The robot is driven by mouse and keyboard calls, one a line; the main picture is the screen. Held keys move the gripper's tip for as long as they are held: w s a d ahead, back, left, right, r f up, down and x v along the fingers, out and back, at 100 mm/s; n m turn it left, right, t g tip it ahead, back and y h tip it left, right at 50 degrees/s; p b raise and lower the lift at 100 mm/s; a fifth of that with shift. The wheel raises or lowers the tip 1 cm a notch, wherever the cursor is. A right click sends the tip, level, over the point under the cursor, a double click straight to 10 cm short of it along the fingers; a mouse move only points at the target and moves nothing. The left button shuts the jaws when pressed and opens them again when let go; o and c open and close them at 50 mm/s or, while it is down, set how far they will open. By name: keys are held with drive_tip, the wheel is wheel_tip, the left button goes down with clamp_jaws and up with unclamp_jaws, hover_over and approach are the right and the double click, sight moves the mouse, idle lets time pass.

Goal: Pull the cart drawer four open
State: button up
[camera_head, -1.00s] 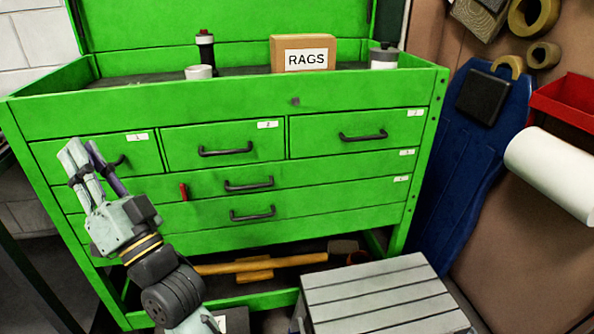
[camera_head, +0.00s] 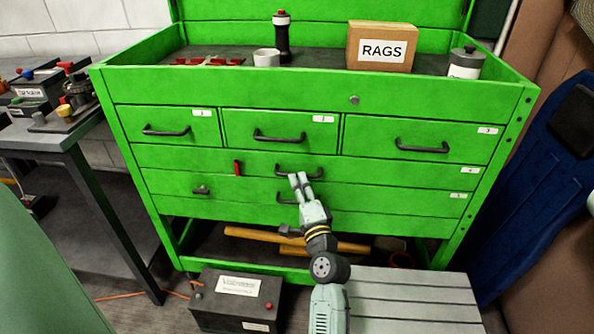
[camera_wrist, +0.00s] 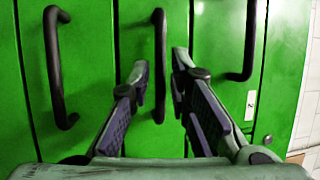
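The green cart (camera_head: 330,88) stands ahead with its drawers closed. Drawer four (camera_head: 385,172) is the wide drawer under the top row, with a dark bar handle (camera_head: 313,171). My gripper (camera_head: 299,177) is open at this handle, its fingertips covering a little of the handle's lower edge. In the wrist view the fingers of my gripper (camera_wrist: 159,62) lie on either side of the drawer four handle (camera_wrist: 158,25), which runs between them. I cannot tell whether they touch it. The lower drawer's handle (camera_wrist: 55,70) and an upper drawer's handle (camera_wrist: 247,40) lie outside the fingers.
A red tab (camera_head: 237,168) sits left on drawer four. A RAGS box (camera_head: 380,47), a cup and bottles stand on the cart top. A grey slatted box (camera_head: 415,297) and a black case (camera_head: 236,300) are low in front. A workbench (camera_head: 60,133) stands left.

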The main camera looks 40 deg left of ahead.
drive_tip(key=shift+p+x, duration=0.3)
drive_tip(key=shift+x, duration=1.65)
drive_tip(key=shift+c, duration=0.4)
clamp_jaws()
